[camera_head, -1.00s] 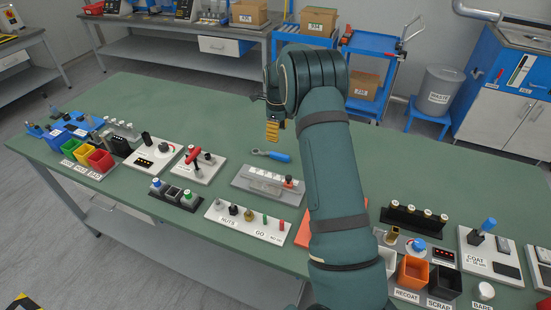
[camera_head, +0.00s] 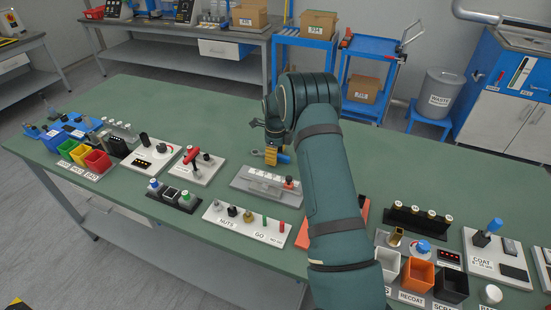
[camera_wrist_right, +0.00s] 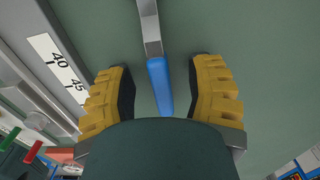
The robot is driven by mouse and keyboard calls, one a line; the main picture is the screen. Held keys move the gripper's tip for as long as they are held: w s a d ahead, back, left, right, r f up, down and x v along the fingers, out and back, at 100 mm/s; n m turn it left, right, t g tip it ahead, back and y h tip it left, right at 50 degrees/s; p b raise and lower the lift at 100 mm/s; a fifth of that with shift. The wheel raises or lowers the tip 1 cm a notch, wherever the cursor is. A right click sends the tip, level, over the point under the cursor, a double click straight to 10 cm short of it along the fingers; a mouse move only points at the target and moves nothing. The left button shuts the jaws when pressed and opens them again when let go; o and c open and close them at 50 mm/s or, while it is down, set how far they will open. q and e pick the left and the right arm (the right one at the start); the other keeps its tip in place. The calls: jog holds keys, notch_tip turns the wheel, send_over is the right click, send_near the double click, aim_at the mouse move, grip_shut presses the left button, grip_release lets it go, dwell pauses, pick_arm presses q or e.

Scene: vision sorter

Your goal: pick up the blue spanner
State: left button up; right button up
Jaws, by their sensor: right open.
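The blue spanner lies flat on the green table, with a grey metal shaft and a blue handle (camera_wrist_right: 159,84). In the head view its grey head and part of the blue handle (camera_head: 284,158) show, and my right gripper hides part of it. My right gripper (camera_head: 271,155) is over the handle. In the right wrist view its two yellow ridged fingers (camera_wrist_right: 162,82) are apart, one on each side of the blue handle, with gaps on both sides. My left gripper is not in view.
A grey block with a scale (camera_head: 265,188) lies just in front of the spanner. A panel with a red handle (camera_head: 196,167) is to its left. A white board with several pegs (camera_head: 246,222) is nearer the front edge. The table behind the spanner is clear.

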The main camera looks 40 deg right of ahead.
jog(key=shift+r, duration=0.1)
grip_shut()
notch_tip(320, 180, up, 10)
jog(key=shift+p, duration=1.1)
jog(key=c, duration=0.7)
grip_release()
jog(key=shift+c, duration=0.2)
grip_shut()
